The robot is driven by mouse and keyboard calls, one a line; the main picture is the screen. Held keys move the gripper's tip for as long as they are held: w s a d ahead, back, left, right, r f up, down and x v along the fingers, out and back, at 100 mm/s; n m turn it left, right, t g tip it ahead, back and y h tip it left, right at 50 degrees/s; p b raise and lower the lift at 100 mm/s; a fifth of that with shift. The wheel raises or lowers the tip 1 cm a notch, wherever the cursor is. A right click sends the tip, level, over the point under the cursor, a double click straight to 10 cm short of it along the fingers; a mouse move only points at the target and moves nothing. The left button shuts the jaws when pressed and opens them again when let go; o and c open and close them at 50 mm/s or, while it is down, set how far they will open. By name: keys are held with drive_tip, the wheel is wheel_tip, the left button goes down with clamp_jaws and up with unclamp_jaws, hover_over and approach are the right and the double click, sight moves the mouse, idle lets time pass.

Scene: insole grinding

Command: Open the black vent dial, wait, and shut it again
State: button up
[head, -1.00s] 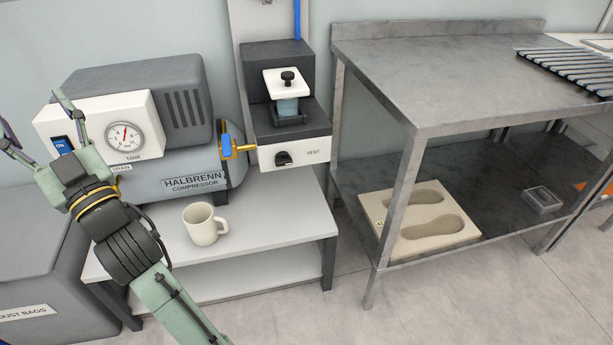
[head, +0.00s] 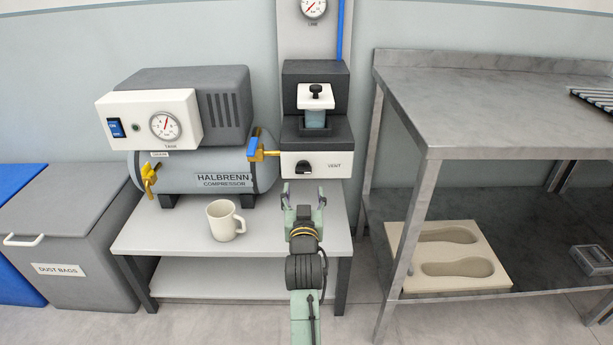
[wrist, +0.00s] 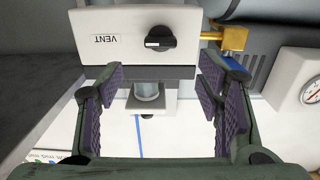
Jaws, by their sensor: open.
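The black vent dial (head: 303,167) sits on the white front panel marked VENT (head: 327,165), under the dark grey unit at the end of the compressor's pipe. It also shows in the wrist view, where the dial (wrist: 161,38) has a white mark pointing towards the left, beside the VENT lettering. My gripper (head: 304,192) is open and empty, just below and in front of the dial in the head view. In the wrist view the open fingers (wrist: 165,100) stand wide apart, and the dial lies beyond them, apart from them.
The blue-handled brass valve (head: 257,150) is close to the left of the dial. A cream mug (head: 225,220) stands on the low table (head: 165,239) left of my arm. A steel workbench (head: 450,110) stands to the right.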

sight(303, 171)
drive_tip(key=w+p, duration=0.1)
drive_tip(key=w, duration=0.8)
drive_tip(key=shift+c, duration=0.2)
drive_tip(key=c, duration=1.1)
